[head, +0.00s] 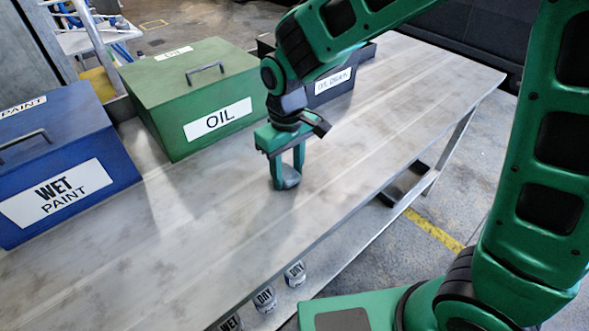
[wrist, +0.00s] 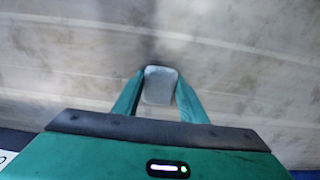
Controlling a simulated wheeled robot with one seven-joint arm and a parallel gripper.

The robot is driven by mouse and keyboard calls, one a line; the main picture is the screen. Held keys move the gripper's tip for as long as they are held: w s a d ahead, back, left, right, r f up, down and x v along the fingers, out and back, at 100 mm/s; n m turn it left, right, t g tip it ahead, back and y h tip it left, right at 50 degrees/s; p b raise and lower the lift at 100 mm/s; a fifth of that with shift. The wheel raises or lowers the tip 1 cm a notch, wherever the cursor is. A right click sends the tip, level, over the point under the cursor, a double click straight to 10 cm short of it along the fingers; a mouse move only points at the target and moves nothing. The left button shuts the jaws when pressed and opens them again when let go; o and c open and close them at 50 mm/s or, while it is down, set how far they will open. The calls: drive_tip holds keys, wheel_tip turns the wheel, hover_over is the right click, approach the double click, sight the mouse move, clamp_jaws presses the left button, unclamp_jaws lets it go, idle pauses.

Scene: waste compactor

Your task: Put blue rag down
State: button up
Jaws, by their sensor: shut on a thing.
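My gripper (head: 285,178) points down over the middle of the metal table (head: 200,245). It is shut on a small, pale grey-blue piece, which I take to be the blue rag (head: 292,176). The rag also shows between the two green fingers in the wrist view (wrist: 159,86), where it looks light grey. It sits at the fingertips, close to the tabletop. I cannot tell whether it touches the table.
A green OIL box (head: 193,95) and a blue WET PAINT box (head: 60,170) stand along the table's back edge. A dark open bin labelled OIL DRAIN (head: 330,90) is behind my arm. Cans marked DRY (head: 265,298) are below the front edge. The tabletop around my gripper is clear.

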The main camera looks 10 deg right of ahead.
sight(288, 173)
drive_tip(key=shift+f, duration=0.1)
drive_tip(key=o, duration=1.1)
wheel_tip(288, 173, up, 12)
